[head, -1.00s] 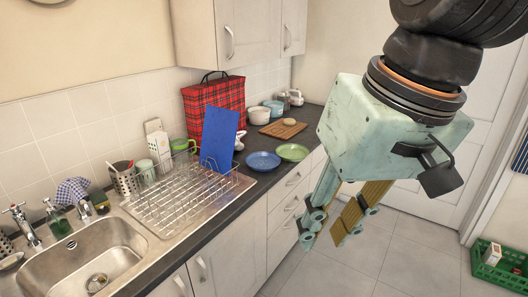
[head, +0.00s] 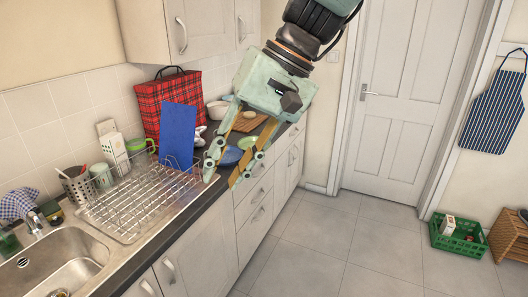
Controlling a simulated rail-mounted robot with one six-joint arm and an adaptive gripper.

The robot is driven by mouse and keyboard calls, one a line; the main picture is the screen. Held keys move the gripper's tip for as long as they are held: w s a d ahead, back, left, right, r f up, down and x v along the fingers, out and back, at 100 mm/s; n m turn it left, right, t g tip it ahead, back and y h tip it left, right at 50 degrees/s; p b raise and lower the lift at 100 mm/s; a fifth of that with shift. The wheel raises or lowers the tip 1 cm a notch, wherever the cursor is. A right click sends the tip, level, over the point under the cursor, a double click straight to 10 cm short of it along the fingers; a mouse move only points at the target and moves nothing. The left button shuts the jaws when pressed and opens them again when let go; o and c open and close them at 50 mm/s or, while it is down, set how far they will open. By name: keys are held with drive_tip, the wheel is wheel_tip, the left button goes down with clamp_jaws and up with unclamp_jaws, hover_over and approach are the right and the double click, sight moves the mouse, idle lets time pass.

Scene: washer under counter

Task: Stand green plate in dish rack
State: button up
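The green plate (head: 248,142) lies on the dark counter and is partly hidden behind my gripper's fingers. A blue plate (head: 231,156) lies just nearer, beside it, seen between the fingers. My gripper (head: 221,182) is open and empty, its fingers pointing down toward the counter's front edge, in front of the plates in the picture. Its height above the counter is hard to tell. The wire dish rack (head: 128,207) stands on the steel drainer to the left, mostly empty. A blue board (head: 178,132) stands upright at its far end.
A red tartan bag (head: 152,101), a green mug (head: 137,145) and a utensil holder (head: 77,187) stand along the wall. A wooden board (head: 247,121) lies behind the plates. The sink (head: 62,262) is at lower left.

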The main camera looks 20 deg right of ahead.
drive_tip(key=w+d+f+m+t+y+b, duration=0.15)
drive_tip(key=w+d+f, duration=0.25)
drive_tip(key=w, duration=0.8)
drive_tip(key=w+d+f+m+t+y+b, duration=0.1)
drive_tip(key=w+d+f+t+y, duration=0.2)
drive_tip(key=w, duration=1)
drive_tip(key=w+d+f+m+t+y+b, duration=0.15)
drive_tip(key=w+d+f, duration=0.25)
drive_tip(key=w, duration=0.8)
drive_tip(key=w+d+f+m+t+h, duration=0.1)
drive_tip(key=w+d+f+m+t, duration=0.1)
drive_tip(key=w+d+f, duration=0.4)
drive_tip(key=w+d+f+m+t+h+b, duration=0.1)
drive_tip(key=w+d+f+m+t, duration=0.1)
drive_tip(key=w+d+f, duration=0.4)
drive_tip(key=w+d+f+m+t+h+b, duration=0.1)
drive_tip(key=w+d+f+m+t, duration=0.2)
drive_tip(key=d+f, duration=0.9)
drive_tip(key=w+d+t, duration=0.1)
drive_tip(key=w+d, duration=0.2)
drive_tip(key=d, duration=0.4)
drive_tip(key=shift+d+f+h, duration=0.35)
drive_tip(key=shift+h, duration=0.05)
drive_tip(key=shift+w, duration=0.2)
drive_tip(key=x, duration=0.9)
drive_tip(key=shift+w+a, duration=0.2)
drive_tip(key=shift+w, duration=0.05)
